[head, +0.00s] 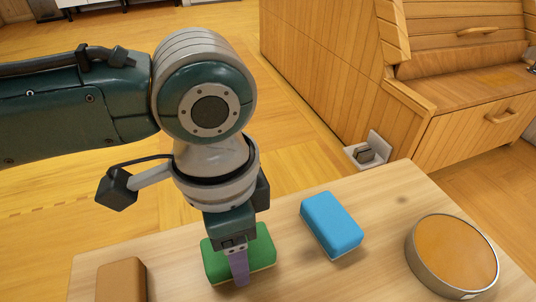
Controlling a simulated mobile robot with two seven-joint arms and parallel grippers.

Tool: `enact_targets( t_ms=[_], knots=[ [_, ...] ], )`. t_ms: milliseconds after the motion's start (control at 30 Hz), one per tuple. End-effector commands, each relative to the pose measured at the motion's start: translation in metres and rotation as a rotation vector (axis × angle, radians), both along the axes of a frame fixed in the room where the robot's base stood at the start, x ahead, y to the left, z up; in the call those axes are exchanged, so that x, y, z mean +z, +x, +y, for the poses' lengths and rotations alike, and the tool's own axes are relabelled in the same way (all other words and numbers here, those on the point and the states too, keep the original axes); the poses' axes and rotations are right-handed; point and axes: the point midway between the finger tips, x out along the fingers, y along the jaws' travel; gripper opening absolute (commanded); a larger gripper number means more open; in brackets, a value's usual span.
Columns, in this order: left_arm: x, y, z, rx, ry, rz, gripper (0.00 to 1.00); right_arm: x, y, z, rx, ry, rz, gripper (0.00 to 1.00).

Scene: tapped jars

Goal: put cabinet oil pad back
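Three block-shaped pads show on the light wooden table (180,270): a green one (264,248), a blue one (333,222) and a brown one (121,281) cut off by the lower edge. No label shows which is the cabinet oil pad. My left gripper (239,270) points down at the green pad, with one purple finger in front of it. The other finger is hidden, so I cannot tell whether it is open or shut, or touching the pad. My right gripper is not in view.
A round tin (452,254) with an orange-brown top stands at the table's right. A wooden cabinet (470,125) with drawers stands behind the table. A small grey holder with a dark block (366,153) sits beside it. Table space around the blue pad is clear.

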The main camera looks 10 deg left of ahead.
Motion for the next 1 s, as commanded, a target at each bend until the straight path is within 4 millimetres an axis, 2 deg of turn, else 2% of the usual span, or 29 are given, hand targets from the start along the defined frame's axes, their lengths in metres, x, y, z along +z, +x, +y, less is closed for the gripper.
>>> enact_targets(
  t_ms=[33,367,400,667,900,1000],
  knots=[
    [-0.007,0.000,0.000,0.000,-0.001,-0.001,0.17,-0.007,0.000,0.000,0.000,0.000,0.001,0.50],
    [-0.007,0.000,0.000,0.001,-0.001,0.001,0.17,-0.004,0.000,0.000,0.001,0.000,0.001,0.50],
    [-0.008,0.000,0.000,0.001,0.000,0.001,0.63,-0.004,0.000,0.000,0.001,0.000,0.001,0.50],
    [-0.007,0.000,0.000,0.000,0.000,0.000,0.92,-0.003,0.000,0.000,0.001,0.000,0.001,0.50],
    [-0.006,0.000,0.000,0.001,0.000,0.000,0.92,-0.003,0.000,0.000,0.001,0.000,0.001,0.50],
    [0.003,0.001,0.000,0.000,-0.001,-0.002,0.92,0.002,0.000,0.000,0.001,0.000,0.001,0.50]
  ],
)
